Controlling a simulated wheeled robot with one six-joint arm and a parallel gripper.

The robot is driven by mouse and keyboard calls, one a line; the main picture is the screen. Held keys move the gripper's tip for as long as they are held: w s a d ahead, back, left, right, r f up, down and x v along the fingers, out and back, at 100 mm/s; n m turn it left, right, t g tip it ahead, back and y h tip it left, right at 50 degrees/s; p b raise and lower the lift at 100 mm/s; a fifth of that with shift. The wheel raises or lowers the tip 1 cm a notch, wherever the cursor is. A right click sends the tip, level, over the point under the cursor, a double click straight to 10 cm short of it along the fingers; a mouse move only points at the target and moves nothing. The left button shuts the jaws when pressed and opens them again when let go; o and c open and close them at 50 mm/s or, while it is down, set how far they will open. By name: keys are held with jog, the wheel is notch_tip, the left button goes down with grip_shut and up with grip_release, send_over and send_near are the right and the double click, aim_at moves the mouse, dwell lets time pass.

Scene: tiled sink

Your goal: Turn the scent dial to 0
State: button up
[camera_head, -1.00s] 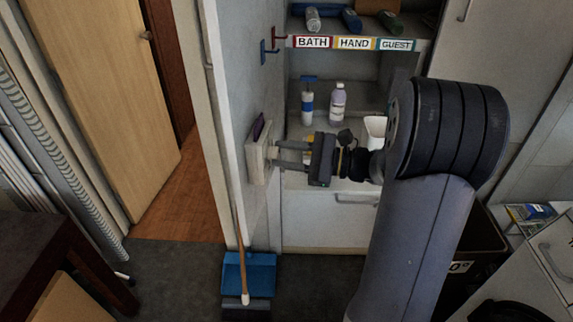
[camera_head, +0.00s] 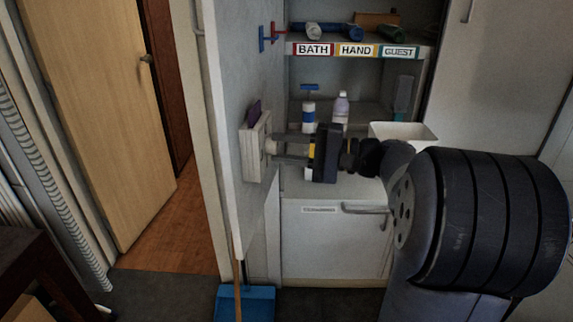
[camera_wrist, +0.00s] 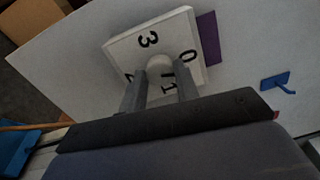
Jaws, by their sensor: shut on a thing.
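The scent dial box (camera_head: 254,150) is a white square unit on the grey wall panel, left of centre in the head view. In the wrist view its white face (camera_wrist: 122,47) shows the black numbers 3, 0 and 1, and a partly hidden mark at lower left. A round white knob (camera_wrist: 160,64) stands at the middle of the face. My gripper (camera_head: 275,147) reaches left to the box, and its two fingers are shut on the knob. The fingers (camera_wrist: 160,80) cover part of the knob and face, and I cannot tell where the knob points.
A purple piece (camera_head: 254,112) sticks out beside the box. Blue (camera_head: 262,38) and red hooks are on the wall above. Shelves labelled BATH, HAND and GUEST (camera_head: 398,52) hold rolls, with bottles (camera_head: 341,108) below. A blue dustpan (camera_head: 258,302) is on the floor.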

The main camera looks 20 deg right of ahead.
jog(key=shift+f+n+b, duration=0.15)
jog(key=shift+n+b, duration=1.15)
jog(key=shift+b, duration=0.1)
jog(key=o, duration=1)
jog(key=shift+d, duration=0.1)
jog(key=v, duration=1)
jog(key=shift+s+d+p, duration=0.2)
jog(key=shift+d+p, duration=0.05)
jog(key=shift+p, duration=0.05)
jog(key=shift+a, duration=0.1)
